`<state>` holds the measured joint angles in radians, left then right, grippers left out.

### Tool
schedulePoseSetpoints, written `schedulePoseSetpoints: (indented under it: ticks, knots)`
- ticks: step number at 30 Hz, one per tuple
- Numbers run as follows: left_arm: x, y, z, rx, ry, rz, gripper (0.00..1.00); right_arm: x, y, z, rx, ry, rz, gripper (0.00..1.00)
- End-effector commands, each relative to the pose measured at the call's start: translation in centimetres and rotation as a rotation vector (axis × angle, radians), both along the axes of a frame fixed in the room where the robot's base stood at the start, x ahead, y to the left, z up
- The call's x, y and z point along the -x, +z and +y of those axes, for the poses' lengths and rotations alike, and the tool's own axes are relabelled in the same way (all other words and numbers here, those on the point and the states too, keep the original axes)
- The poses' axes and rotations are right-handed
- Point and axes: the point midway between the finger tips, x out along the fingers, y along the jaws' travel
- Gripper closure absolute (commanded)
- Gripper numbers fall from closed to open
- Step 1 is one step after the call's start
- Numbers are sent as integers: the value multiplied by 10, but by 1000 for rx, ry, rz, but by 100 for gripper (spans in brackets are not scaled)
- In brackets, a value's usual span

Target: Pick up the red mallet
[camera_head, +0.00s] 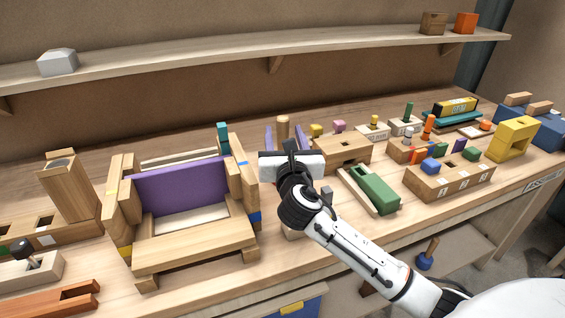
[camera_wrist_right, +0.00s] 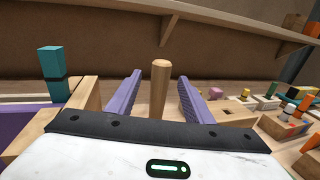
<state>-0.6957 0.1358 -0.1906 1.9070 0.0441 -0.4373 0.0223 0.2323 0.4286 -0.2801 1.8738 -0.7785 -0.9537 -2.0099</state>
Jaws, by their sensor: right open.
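No red mallet head shows in either view. A plain upright wooden handle (camera_head: 283,127) stands just beyond my right wrist; its lower end is hidden, so I cannot tell if it belongs to the mallet. My right gripper (camera_wrist_right: 160,78) is open, with one purple finger on each side of the handle (camera_wrist_right: 160,92) in the right wrist view. Gaps show between the handle and both fingers. My left gripper is not in view.
A wooden frame with a purple panel (camera_head: 181,188) stands close left of my right gripper. A wooden block with holes (camera_head: 343,152) and a green block (camera_head: 374,190) lie to the right. A shelf (camera_head: 200,69) runs above the bench.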

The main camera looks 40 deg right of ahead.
Motion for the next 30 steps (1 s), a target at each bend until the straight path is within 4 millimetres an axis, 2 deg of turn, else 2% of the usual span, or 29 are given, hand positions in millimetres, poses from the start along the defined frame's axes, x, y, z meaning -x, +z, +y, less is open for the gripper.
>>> schedulePoseSetpoints:
  ticks: [7, 16, 24, 30]
  knots:
    - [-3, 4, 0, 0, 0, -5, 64, -31, 1, -18, -1, -2, 0, 53]
    - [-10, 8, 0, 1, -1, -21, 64, -36, 1, -20, -1, 0, 0, 53]
    - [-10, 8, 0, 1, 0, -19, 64, -35, 1, -20, -1, 0, 0, 99]
    - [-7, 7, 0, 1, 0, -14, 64, -35, 2, -20, 0, 0, -1, 100]
